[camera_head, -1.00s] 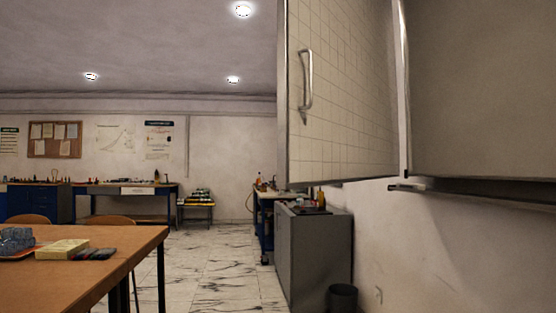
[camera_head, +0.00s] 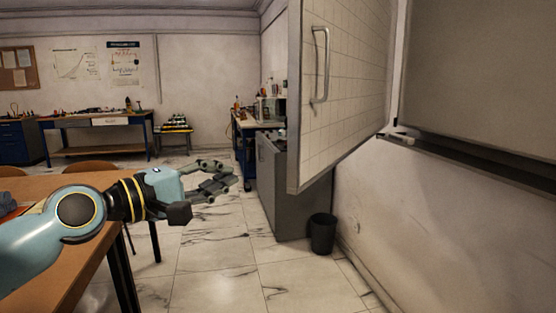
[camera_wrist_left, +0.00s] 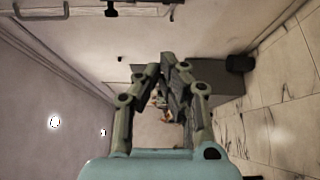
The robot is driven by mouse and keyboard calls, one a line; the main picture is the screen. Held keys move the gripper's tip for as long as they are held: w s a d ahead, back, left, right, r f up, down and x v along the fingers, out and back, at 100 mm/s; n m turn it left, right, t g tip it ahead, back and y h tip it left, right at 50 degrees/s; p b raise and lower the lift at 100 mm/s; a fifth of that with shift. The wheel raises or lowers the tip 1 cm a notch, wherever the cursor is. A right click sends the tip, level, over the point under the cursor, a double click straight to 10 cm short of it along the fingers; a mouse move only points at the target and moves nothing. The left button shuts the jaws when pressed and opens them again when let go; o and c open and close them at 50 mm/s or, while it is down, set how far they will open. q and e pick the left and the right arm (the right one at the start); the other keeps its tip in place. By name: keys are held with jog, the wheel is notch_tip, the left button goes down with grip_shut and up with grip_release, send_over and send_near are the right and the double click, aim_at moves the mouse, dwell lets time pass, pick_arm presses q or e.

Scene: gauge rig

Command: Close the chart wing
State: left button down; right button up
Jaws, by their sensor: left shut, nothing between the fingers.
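The chart wing (camera_head: 345,75) is a pale gridded panel in a grey frame, at the right of the head view. It stands out from the wall at an angle beside the grey board (camera_head: 480,70). Its upright metal handle (camera_head: 321,65) is near the free left edge. My left gripper (camera_head: 228,178) is left of the wing and below its handle in the picture, apart from it. Its fingers are shut and empty; they also show in the left wrist view (camera_wrist_left: 163,70). My right gripper is not in view.
A brown table (camera_head: 70,185) stands at the left, under my left arm. A grey cabinet (camera_head: 285,195) and a black bin (camera_head: 322,233) stand by the wall below the wing. A dark ledge (camera_head: 470,165) runs under the board. The tiled floor between table and cabinet is clear.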

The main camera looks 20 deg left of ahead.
pick_arm(q)
jog(key=w+d+p, duration=0.2)
jog(key=w+d, duration=0.5)
jog(key=w, duration=0.1)
jog(key=shift+d+f, duration=0.2)
jog(key=shift+d, duration=0.15)
